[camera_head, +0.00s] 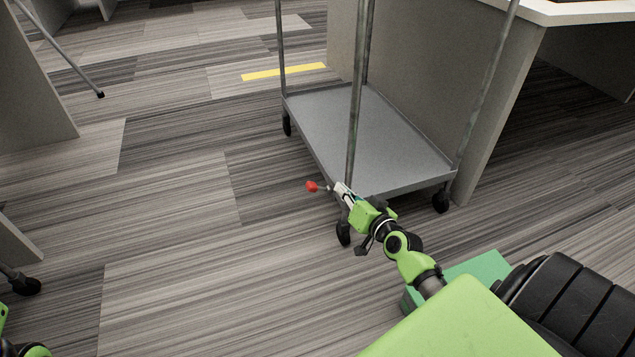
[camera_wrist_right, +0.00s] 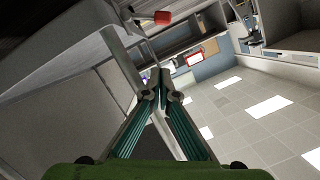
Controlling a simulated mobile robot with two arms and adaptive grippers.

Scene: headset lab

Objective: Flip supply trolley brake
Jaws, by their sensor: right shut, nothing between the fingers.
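The supply trolley (camera_head: 375,130) is a grey shelf on casters with thin metal posts. Its brake is a short lever with a red knob (camera_head: 311,187), sticking out to the left near the front corner of the shelf. My right gripper (camera_head: 341,190) is shut and empty, just right of the knob by the front post. In the right wrist view the red knob (camera_wrist_right: 163,18) shows beyond and above the shut fingertips (camera_wrist_right: 160,80), apart from them in the picture. The exact gap is unclear. The gripper hides part of the corner. My left gripper is not in view.
A desk panel (camera_head: 490,110) stands close along the trolley's right side. Front casters (camera_head: 343,233) and (camera_head: 441,198) rest on the carpet. A yellow floor strip (camera_head: 284,72) lies behind. The carpet left of the trolley is clear.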

